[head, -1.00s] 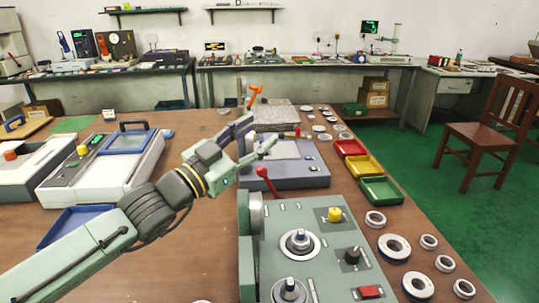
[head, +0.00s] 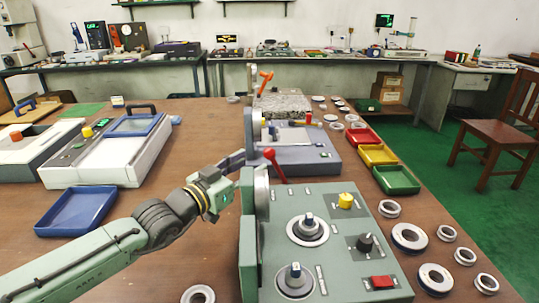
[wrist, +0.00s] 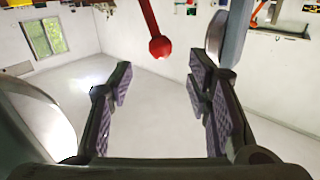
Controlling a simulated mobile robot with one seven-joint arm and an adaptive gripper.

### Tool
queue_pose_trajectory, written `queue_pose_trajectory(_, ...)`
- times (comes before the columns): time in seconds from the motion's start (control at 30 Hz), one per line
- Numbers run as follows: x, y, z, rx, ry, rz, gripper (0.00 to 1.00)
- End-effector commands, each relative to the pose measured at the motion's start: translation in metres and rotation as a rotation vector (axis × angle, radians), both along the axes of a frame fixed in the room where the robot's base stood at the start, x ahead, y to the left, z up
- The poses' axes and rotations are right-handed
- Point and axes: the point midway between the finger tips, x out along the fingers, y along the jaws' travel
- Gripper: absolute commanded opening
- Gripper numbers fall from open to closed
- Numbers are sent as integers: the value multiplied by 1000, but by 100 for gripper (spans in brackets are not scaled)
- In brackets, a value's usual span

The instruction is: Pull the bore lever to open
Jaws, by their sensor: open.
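A red lever (head: 275,165) with a ball knob stands on the near green machine (head: 330,205), leaning to the left. The frames do not show a label naming it the bore lever. In the wrist view the red lever (wrist: 152,20) comes down from the top, its ball between and beyond my finger pads. My gripper (head: 238,161) is just left of the machine's upright plate, which partly hides the fingers in the head view. In the wrist view my gripper (wrist: 160,80) is open, with nothing between the pads.
A blue-grey machine (head: 305,160) and a granite block with an orange lever (head: 265,80) stand behind. Red (head: 362,137), yellow (head: 379,154) and green (head: 396,180) trays and several loose rings line the right edge. A blue tray (head: 75,211) lies at left.

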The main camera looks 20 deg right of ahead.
Motion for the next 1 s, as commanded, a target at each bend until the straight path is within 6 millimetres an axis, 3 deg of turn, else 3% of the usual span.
queue_pose_trajectory(0.6,40,-65,2,-2,1,-2,45)
queue_pose_trajectory(1.0,45,-72,0,0,0,1,45)
